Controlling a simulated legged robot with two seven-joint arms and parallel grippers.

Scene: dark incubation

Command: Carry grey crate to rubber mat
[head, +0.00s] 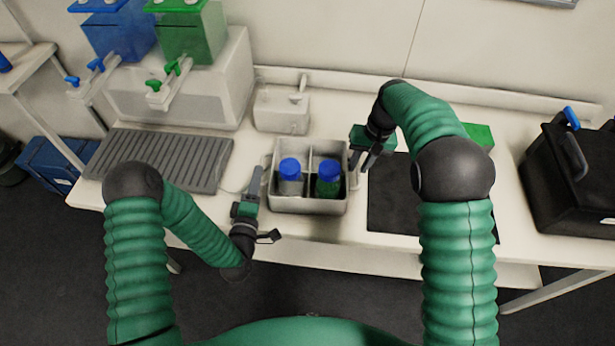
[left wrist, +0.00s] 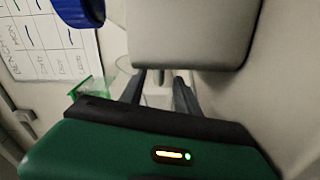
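The grey crate (head: 310,206) stands on the bench and holds two blue-capped bottles, one clear (head: 290,178) and one green (head: 328,180). A dark flat mat (head: 392,205) lies just right of the crate, partly hidden by my right arm. A grey ribbed mat (head: 160,158) lies to the left; I cannot tell which is the rubber mat. My left gripper (head: 257,182) is beside the crate's left wall. In the left wrist view its fingers (left wrist: 160,92) are apart, close to a grey wall (left wrist: 190,35). My right gripper (head: 363,160) is at the crate's right side, fingers apart.
A small white box (head: 282,109) stands behind the crate. Blue (head: 118,35) and green (head: 192,35) dispensers stand on a white block (head: 190,95) at back left. A black case (head: 570,175) stands at the right. A green item (head: 480,136) lies behind my right arm.

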